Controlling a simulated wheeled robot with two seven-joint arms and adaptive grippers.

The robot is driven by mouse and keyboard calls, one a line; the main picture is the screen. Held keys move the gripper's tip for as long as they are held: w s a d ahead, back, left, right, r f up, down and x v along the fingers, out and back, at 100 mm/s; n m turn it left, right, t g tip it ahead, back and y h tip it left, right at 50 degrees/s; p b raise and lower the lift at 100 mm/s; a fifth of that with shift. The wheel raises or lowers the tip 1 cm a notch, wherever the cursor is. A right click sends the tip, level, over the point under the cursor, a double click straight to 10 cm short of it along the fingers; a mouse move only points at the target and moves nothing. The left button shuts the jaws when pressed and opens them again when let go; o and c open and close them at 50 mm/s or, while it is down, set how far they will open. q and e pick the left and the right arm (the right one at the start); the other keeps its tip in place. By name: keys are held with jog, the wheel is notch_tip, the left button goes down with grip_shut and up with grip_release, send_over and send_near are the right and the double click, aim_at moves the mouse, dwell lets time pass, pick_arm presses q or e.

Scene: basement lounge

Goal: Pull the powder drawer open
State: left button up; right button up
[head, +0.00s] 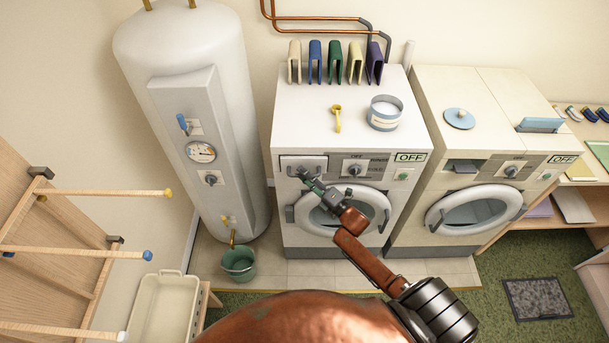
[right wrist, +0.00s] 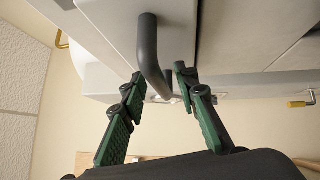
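The powder drawer (head: 290,162) is the pale front at the upper left of the left washing machine (head: 340,110). It looks closed, flush with the panel. Its dark bar handle (right wrist: 149,45) shows large in the right wrist view. My right gripper (head: 306,177) is at the drawer front in the head view, partly covering the handle. In the right wrist view its green and black fingers (right wrist: 160,76) are apart, one on each side of the handle, with visible gaps. Whether either finger touches it I cannot tell. My left gripper is not in view.
A second machine (head: 470,140) stands to the right. A white tin (head: 385,112) and yellow scoop (head: 337,117) are on top of the left machine. The round door (head: 325,222) is below the drawer. A boiler (head: 190,100) and green bucket (head: 239,263) stand to the left.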

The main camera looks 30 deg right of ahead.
jog(key=shift+c, duration=0.2)
grip_shut()
dwell(0.6)
